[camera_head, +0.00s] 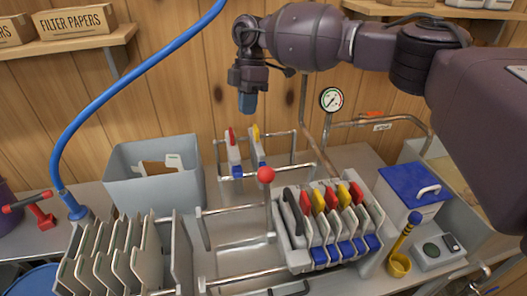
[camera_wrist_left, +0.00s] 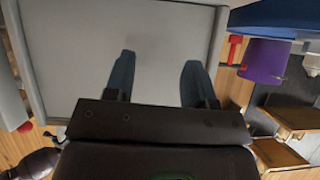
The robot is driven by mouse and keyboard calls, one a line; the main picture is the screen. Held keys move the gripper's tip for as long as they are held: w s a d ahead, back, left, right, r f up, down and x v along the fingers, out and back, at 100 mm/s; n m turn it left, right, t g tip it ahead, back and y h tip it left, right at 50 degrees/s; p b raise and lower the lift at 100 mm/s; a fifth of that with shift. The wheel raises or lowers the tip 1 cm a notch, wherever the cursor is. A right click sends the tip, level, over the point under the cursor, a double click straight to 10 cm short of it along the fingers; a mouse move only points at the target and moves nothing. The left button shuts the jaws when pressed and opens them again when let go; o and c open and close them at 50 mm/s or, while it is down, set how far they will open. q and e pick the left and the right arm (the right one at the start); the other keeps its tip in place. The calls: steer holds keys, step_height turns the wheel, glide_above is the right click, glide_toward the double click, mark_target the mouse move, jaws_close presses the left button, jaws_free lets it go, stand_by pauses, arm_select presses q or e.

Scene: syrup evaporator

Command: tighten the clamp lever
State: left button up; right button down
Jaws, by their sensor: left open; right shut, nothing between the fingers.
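The clamp lever, an upright metal rod with a red ball knob (camera_head: 266,174), stands in the middle of the filter press, just left of the packed plates. My right gripper (camera_head: 247,103) hangs above and slightly left of the knob in the picture, apart from it. Its blue fingertips are together and hold nothing. My left gripper (camera_wrist_left: 158,80) shows only in the left wrist view, with its two blue-grey fingers spread and nothing between them. Behind them is a broad pale grey surface (camera_wrist_left: 70,45). A small red shape at that view's left edge is too partial to identify.
Several plates with red, yellow and blue tabs (camera_head: 330,222) are packed right of the lever. More plates stand in a rack (camera_head: 112,255) at the left. A grey bin (camera_head: 153,187), blue hose (camera_head: 120,77), pressure gauge (camera_head: 331,99) and blue-lidded box (camera_head: 410,188) surround the press.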

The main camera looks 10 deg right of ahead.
arm_select(q)
steer(key=shift+s+f, duration=0.15)
steer(key=shift+s, duration=0.3)
steer(key=shift+a, duration=0.1)
arm_select(e)
steer(key=d+m, duration=0.1)
steer(key=s+d+m+g+h, duration=0.1)
steer(key=m, duration=0.1)
steer(key=shift+s+r, duration=0.15)
steer(key=shift+s, duration=0.1)
arm_select(q)
steer(key=shift+w, duration=0.25)
